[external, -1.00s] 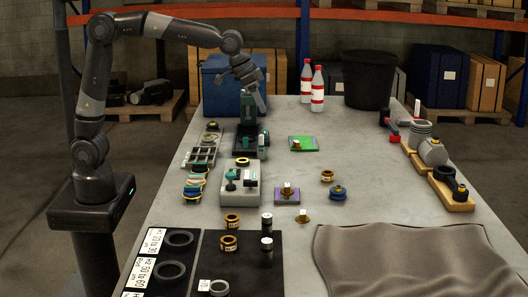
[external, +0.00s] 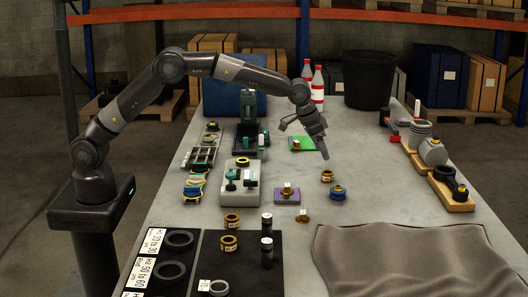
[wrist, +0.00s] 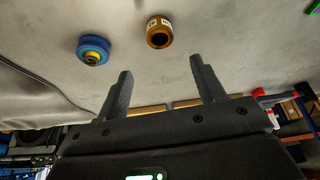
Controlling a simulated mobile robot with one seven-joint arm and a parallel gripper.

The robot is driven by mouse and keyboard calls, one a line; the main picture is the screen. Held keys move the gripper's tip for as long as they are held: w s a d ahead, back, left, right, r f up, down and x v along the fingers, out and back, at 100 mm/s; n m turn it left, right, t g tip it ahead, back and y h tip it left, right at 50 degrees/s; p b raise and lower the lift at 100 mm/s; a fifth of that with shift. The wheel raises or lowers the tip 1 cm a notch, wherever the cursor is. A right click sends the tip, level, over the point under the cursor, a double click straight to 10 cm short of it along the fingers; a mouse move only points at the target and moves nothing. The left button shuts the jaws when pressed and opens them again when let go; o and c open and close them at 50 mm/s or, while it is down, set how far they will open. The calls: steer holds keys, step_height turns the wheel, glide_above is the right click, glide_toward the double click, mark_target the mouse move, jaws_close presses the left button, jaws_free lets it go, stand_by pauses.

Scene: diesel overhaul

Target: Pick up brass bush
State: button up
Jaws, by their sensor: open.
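A brass bush (external: 327,176) with a dark bore stands on the grey bench top, right of the middle. In the wrist view the brass bush (wrist: 159,24) shows a pale label and lies beyond the fingertips, roughly between their lines. My gripper (external: 325,157) points down just above and behind this bush in the external view. In the wrist view my gripper (wrist: 160,66) has its two fingers wide apart with nothing between them. More brass rings (external: 232,220) stand at the front left, by the black mat.
A blue and yellow round part (external: 338,193) stands close beside the bush, also in the wrist view (wrist: 93,50). A small brass piece with a white top (external: 303,216) is nearby. A grey cloth (external: 410,262) covers the front right. Bench to the bush's right is clear.

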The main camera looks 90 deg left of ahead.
mark_target(327, 172)
steer(key=x, duration=0.3)
steer(key=shift+w+f, duration=0.1)
steer(key=shift+f, duration=0.25)
steer(key=x, duration=0.2)
steer(key=s+x, duration=0.1)
steer(key=x, duration=0.2)
steer(key=shift+a+f, duration=0.1)
steer(key=shift+f, duration=0.2)
steer(key=c, duration=1.2)
